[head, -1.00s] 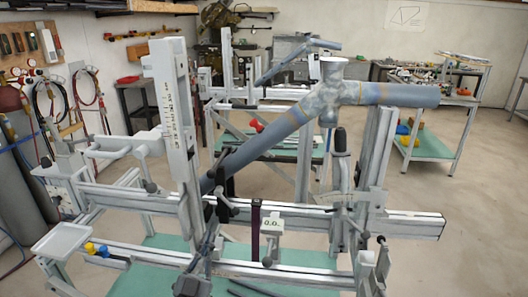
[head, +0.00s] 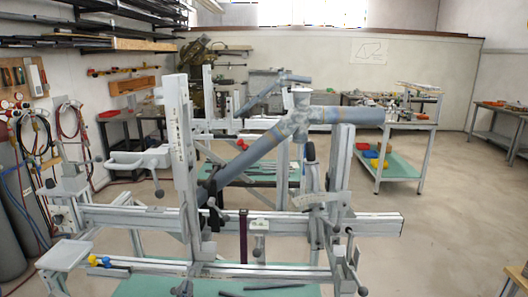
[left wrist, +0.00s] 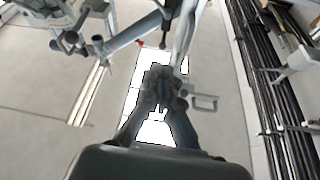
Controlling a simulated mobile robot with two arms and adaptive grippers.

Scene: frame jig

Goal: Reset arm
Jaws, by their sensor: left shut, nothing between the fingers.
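My left gripper (left wrist: 162,92) shows in the left wrist view, with its dark fingers together and nothing between them. It points over floor and bright patches, and parts of a grey frame stand beyond it at the top. I cannot make out the left gripper clearly in the head view. My right gripper is not in view. In the head view the frame jig (head: 300,219) stands in front of me, holding a grey-blue tube joint (head: 300,122) with a sloping tube (head: 245,153) and a level tube (head: 350,115).
A small tray (head: 62,254) juts from the jig's left end. A second jig stands behind it. A shelf cart (head: 400,180) and a side table (head: 500,118) are at the right. Wall tools and hoses are at the left. Open floor (head: 450,220) lies to the right.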

